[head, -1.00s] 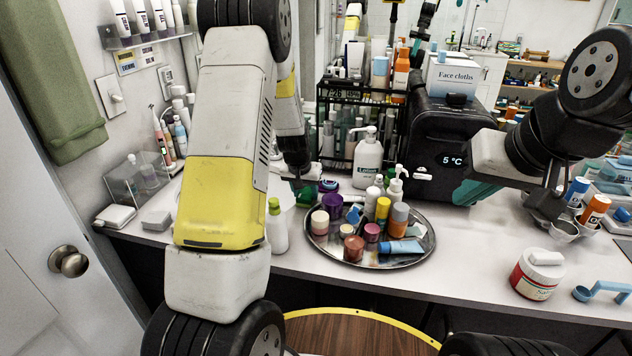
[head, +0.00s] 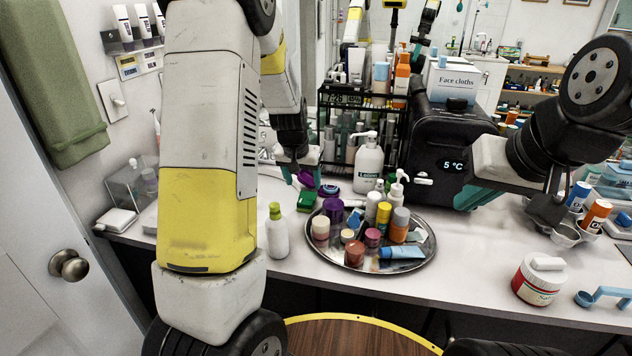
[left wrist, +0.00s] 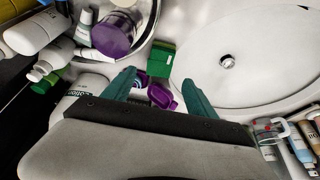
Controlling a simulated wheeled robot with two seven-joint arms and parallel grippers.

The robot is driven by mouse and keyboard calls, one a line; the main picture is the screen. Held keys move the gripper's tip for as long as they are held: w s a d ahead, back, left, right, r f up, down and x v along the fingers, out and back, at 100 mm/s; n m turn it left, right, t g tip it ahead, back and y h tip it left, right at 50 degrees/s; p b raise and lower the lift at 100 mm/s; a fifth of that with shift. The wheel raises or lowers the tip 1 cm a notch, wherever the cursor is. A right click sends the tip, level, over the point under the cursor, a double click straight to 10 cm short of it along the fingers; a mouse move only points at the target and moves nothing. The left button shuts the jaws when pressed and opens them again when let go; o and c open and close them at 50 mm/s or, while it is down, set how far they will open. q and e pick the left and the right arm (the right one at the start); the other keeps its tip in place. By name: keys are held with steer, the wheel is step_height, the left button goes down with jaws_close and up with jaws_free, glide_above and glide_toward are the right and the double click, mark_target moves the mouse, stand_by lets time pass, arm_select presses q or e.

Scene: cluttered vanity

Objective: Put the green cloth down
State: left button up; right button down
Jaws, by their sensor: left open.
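A small, folded-looking green item, which I take to be the green cloth (head: 306,201), lies on the white counter just left of the round tray. In the left wrist view the green cloth (left wrist: 160,59) lies beyond my fingertips, between the tray and the sink. My left gripper (head: 300,178) is above and behind it in the head view. In the left wrist view the left gripper (left wrist: 160,84) has its teal fingers spread apart, with no cloth between them. My right gripper (head: 475,195) is beside the black cooler; its jaw gap is not clear.
A round metal tray (head: 431,244) holds several jars and tubes. A purple item (left wrist: 162,96) shows between my left fingers. A white bottle (head: 277,232) stands left of the tray, a lotion bottle (head: 368,166) behind it. The sink (left wrist: 250,90) is beside the cloth.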

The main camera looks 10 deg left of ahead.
arm_select(q)
steer(key=s+d+r+h, duration=0.2)
steer(key=s+d+r, duration=0.1)
steer(key=s+r, duration=1.05)
steer(key=s+d+r, duration=0.1)
steer(key=s+r, duration=0.1)
steer(key=s, duration=0.6)
steer(key=s+d+r+t, duration=0.1)
steer(key=s+r, duration=0.2)
steer(key=s, duration=0.4)
steer(key=shift+s+r+t, duration=0.2)
steer(key=shift+s+t, duration=0.1)
steer(key=shift+s, duration=0.1)
